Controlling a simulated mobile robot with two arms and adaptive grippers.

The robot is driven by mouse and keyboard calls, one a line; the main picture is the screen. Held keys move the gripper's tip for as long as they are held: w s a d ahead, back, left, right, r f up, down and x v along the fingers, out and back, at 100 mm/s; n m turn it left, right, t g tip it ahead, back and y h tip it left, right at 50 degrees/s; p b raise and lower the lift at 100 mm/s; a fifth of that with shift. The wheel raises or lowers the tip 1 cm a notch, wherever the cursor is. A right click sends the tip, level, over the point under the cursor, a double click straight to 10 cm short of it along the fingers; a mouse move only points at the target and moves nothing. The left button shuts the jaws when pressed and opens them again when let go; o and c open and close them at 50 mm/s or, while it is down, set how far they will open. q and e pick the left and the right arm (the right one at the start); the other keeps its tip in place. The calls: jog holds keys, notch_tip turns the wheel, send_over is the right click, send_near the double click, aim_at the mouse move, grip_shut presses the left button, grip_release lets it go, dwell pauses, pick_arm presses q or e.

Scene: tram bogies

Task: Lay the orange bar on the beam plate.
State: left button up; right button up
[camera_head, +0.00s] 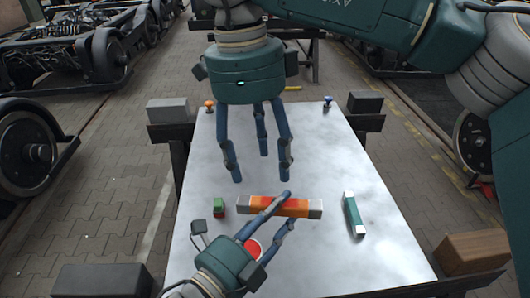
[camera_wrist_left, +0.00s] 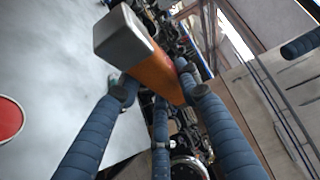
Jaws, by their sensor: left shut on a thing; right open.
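The orange bar (camera_head: 268,205) has pale grey end blocks and lies across the picture over the middle of the pale beam plate (camera_head: 315,265). My left gripper (camera_head: 288,208) is shut on the bar near its middle. In the left wrist view the orange bar (camera_wrist_left: 150,66) sits between the blue fingers, its grey end towards the camera. Whether the bar touches the plate is hard to tell. My right gripper (camera_head: 261,172) is open and empty, fingers pointing down, just behind the bar in the picture.
A green-and-red block (camera_head: 218,206) is left of the bar; a green bar with pale ends (camera_head: 353,214) is to its right. A red disc (camera_head: 253,248) shows by my left gripper. Orange (camera_head: 209,105) and blue (camera_head: 327,102) knobs stand at the far corners. The plate's front right is clear.

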jog(key=d+f, duration=0.1)
jog(key=f, duration=0.6)
jog(key=d+f, duration=0.1)
jog(key=f, duration=0.3)
jog(key=shift+d+f, duration=0.15)
jog(key=shift+d, duration=0.2)
jog(key=shift+c, duration=0.3)
jog(key=c, duration=1.3)
pick_arm(q)
jog(key=o, duration=1.4)
jog(key=shift+c, duration=0.2)
pick_arm(e)
grip_shut()
